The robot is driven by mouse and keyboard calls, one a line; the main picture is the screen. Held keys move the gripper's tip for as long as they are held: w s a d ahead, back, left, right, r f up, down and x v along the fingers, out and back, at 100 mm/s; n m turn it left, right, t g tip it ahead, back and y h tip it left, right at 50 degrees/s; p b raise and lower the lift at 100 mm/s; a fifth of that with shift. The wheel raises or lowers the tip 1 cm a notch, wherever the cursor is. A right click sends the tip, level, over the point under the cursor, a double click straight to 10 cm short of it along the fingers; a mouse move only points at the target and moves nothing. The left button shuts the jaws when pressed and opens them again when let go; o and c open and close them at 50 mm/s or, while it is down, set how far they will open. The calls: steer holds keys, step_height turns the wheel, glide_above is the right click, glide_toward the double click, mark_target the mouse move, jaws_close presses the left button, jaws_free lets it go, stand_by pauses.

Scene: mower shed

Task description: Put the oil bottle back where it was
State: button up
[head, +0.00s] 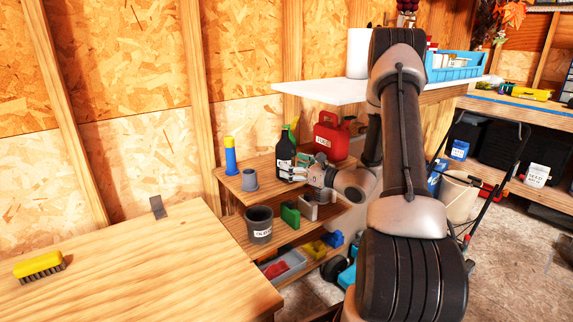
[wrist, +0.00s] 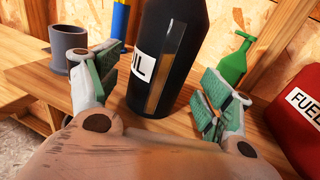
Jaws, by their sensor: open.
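The oil bottle (head: 285,150) is black with a white label and stands upright on the top board of a small wooden shelf (head: 262,197). In the wrist view the bottle (wrist: 183,35) shows large, with "IL" readable on its label and a brownish strip on its side. My gripper (head: 297,170) is at the bottle's front right in the head view. In the wrist view my gripper (wrist: 163,75) is open, with one green-padded finger on each side of the bottle. Gaps show between the pads and the bottle. The bottle's top is out of the wrist view.
A red fuel can (head: 331,137) stands right of the bottle, with a green spouted container (wrist: 236,60) behind. A grey cup (head: 249,180) and a blue-yellow tube (head: 230,157) stand left. A dark pot (head: 260,224) sits lower. A workbench (head: 130,265) with a yellow brush (head: 38,264) is at left.

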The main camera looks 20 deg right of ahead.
steer(key=v, duration=0.8)
steer(key=s+a+r+n+g+y, duration=0.2)
steer(key=s+a+r+n+g, duration=0.2)
steer(key=s+a+n+g, duration=0.35)
steer(key=s+a+r+n+g+y, duration=0.2)
steer(key=s+a+r+n+g, duration=0.3)
steer(key=s+a+n, duration=0.4)
steer(key=s+r+n+g+h, duration=0.25)
steer(key=s+n+h, duration=0.4)
steer(key=s, duration=0.35)
steer(key=s+d+r+n+t+h, duration=0.2)
steer(key=d+r+n+t+h, duration=0.1)
steer(key=d+r+n+h, duration=0.2)
steer(key=d+n, duration=0.2)
steer(key=d, duration=0.2)
steer(key=shift+s+n+h, duration=0.25)
steer(key=shift+n+h, duration=0.05)
steer(key=shift+h, duration=0.05)
